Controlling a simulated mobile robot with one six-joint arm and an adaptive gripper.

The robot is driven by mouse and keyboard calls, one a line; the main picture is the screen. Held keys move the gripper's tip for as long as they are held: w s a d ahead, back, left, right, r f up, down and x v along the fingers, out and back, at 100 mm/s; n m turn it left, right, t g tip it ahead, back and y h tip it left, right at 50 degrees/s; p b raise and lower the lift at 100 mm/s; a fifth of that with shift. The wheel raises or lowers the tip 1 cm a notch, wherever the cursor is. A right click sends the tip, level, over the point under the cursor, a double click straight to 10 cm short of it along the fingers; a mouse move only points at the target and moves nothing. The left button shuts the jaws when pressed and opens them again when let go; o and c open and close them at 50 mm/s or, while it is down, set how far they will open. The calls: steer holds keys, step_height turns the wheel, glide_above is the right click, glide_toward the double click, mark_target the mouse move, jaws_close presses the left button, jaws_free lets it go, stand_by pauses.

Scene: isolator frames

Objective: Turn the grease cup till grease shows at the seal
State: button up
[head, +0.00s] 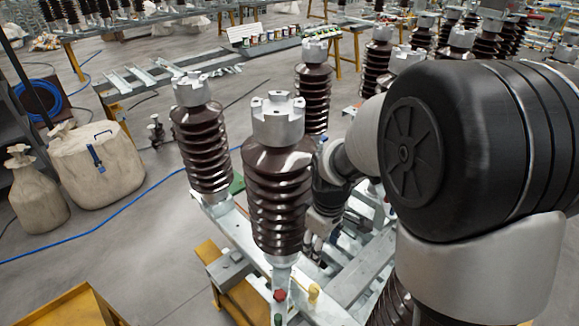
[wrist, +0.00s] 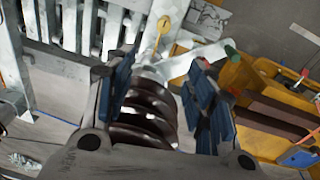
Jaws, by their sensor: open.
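A brown ribbed insulator (head: 277,195) with a grey metal cap stands on the steel frame in the head view. At its foot are a red knob (head: 279,295) and a yellow fitting (head: 313,293). In the wrist view a yellow round-headed piece (wrist: 163,23) on a thin stem lies beyond the fingertips. I cannot tell for sure which one is the grease cup; no seal or grease can be made out. My gripper (wrist: 163,75) is open, its blue-padded fingers apart with brown ribs (wrist: 148,110) showing between them.
Another insulator (head: 202,145) stands left of the front one, and one (head: 313,90) behind. A yellow tray (wrist: 265,90) with tools is at the right in the wrist view. A canvas bag (head: 95,160) and a blue hose (head: 100,222) lie on the floor at left.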

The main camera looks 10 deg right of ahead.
steer(key=n+g, duration=0.1)
steer(key=n, duration=0.1)
glide_above(314, 287)
step_height(314, 287, down, 8)
step_height(314, 287, down, 17)
steer(key=b, duration=0.4)
steer(key=shift+f, duration=0.15)
steer(key=shift+c, duration=0.2)
steer(key=c, duration=1)
steer(key=shift+m, duration=0.5)
